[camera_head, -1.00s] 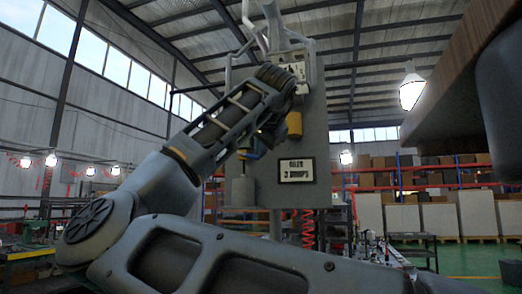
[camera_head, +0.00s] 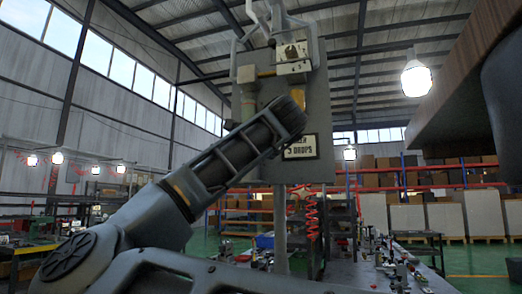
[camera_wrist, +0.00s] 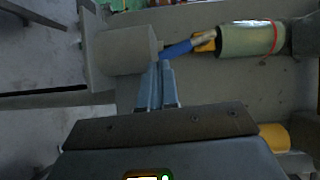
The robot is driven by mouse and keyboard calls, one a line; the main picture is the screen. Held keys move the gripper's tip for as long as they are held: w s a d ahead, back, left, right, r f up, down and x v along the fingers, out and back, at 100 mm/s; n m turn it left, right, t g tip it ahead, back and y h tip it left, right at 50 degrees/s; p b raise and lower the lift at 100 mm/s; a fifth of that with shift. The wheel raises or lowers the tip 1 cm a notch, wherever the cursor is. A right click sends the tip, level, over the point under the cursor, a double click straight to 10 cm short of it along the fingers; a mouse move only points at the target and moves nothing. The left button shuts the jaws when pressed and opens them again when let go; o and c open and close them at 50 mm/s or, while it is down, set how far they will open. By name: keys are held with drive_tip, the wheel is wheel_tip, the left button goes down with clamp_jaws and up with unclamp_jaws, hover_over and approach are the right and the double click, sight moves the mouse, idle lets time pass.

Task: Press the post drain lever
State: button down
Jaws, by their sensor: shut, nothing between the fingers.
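The blue lever (camera_wrist: 180,48) shows in the wrist view, joined to a yellow fitting (camera_wrist: 205,41) below a pale green cylinder with a red ring (camera_wrist: 250,38). A grey cup-like cylinder (camera_wrist: 122,49) lies at its other end. My gripper (camera_wrist: 160,66) is shut and empty, its fingertips right at the lever's end by the cup. I cannot tell whether they touch the lever.
The panel carries a dial box (camera_head: 293,57) and a sign (camera_head: 300,147). A yellow cylinder (camera_wrist: 274,138) is beside my gripper in the wrist view. A bench with small parts (camera_head: 372,270) stands below right; a brown overhang (camera_head: 445,90) is at upper right.

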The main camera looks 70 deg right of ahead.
drive_tip(key=shift+w+f+m+t+h+b, duration=0.45)
drive_tip(key=shift+w+f+m+h, duration=0.1)
drive_tip(key=shift+w+m, duration=0.3)
drive_tip(key=shift+w, duration=0.15)
drive_tip(key=shift+f, duration=0.1)
